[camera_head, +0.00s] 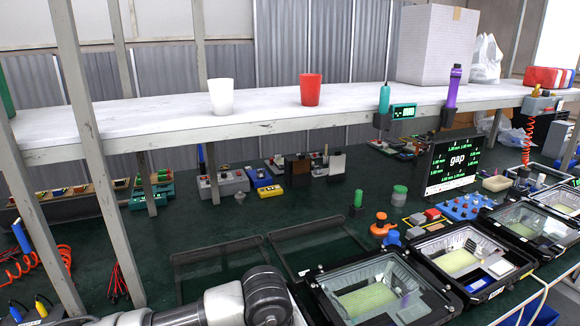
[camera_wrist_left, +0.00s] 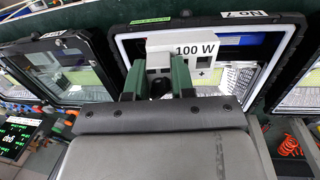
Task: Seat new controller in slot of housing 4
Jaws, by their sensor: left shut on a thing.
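In the left wrist view my left gripper (camera_wrist_left: 157,78) has its green fingers shut on a pale grey controller (camera_wrist_left: 195,48) marked "100 W". The controller is in front of an open black-framed housing (camera_wrist_left: 285,62) with a pale inner rim. The slot is hidden, and I cannot tell whether the controller touches the housing. The housing's label (camera_wrist_left: 240,15) is hard to read. In the head view several floodlight housings stand in a row at lower right, the nearest housing (camera_head: 318,287) beside my arm. I cannot tell which is housing 4. My right gripper is not in view.
Another housing (camera_wrist_left: 62,62) stands left of the held controller in the wrist view. In the head view a "gap" screen (camera_head: 452,165), a blue knobbed block (camera_head: 462,208) and an orange-based part (camera_head: 381,226) stand behind the housings. A white shelf (camera_head: 270,104) spans above the green bench.

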